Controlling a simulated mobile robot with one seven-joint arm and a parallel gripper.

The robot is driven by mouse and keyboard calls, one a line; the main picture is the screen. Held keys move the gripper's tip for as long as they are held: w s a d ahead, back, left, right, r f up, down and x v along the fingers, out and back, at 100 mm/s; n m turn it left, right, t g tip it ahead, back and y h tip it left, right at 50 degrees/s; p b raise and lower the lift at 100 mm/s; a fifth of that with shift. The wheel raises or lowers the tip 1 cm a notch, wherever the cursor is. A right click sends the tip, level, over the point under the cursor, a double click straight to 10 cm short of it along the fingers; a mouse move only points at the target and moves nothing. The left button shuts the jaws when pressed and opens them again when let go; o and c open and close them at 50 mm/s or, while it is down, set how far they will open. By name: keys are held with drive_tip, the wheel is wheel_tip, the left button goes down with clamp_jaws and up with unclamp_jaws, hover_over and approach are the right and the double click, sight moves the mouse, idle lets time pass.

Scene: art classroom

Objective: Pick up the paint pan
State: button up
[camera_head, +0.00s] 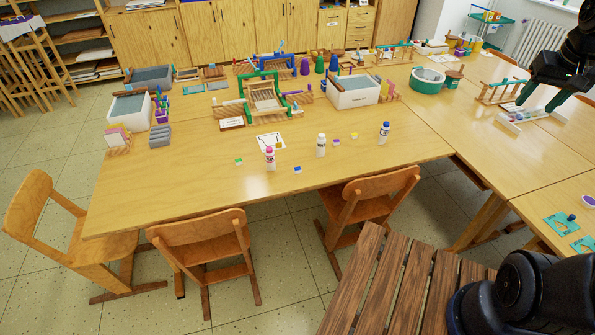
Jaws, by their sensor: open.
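A long white tray with small coloured spots (507,123), which looks like the paint pan, lies on the right-hand table. My gripper (541,99) is open and points down over the tray from the upper right. Its two fingers are apart, with nothing seen between them. The fingers overlap part of the tray in the picture. I cannot tell whether they touch it.
A wooden rack (492,92) stands close behind the tray. A green round tub (427,81) is further left. Paint bottles (321,145) stand on the large wooden table (200,188). Several chairs (369,200) stand along its front. The right-hand table is mostly clear in front of the tray.

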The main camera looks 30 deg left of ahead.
drive_tip(key=w+a+f+n+g, duration=0.1)
drive_tip(key=w+a+f, duration=0.1)
drive_tip(key=w+a, duration=0.4)
drive_tip(key=w+a+f+n+g, duration=0.1)
drive_tip(key=w+a, duration=0.3)
drive_tip(key=a, duration=0.4)
drive_tip(key=w+a+f+n+g, duration=0.15)
drive_tip(key=a+f, duration=0.25)
drive_tip(key=a, duration=0.5)
drive_tip(key=w+a+f+t, duration=0.15)
drive_tip(key=a+f, duration=0.25)
drive_tip(key=a, duration=0.5)
drive_tip(key=n+g+h, duration=0.2)
drive_tip(key=n+g, duration=0.1)
approach(298, 168)
drive_tip(key=f, duration=0.2)
drive_tip(key=s+f, duration=0.1)
drive_tip(key=f, duration=0.5)
drive_tip(key=shift+s+d+f, duration=0.15)
drive_tip(key=shift+s+d, duration=0.05)
drive_tip(key=shift+d, duration=0.15)
drive_tip(key=c, duration=1.1)
drive_tip(key=shift+o, duration=0.2)
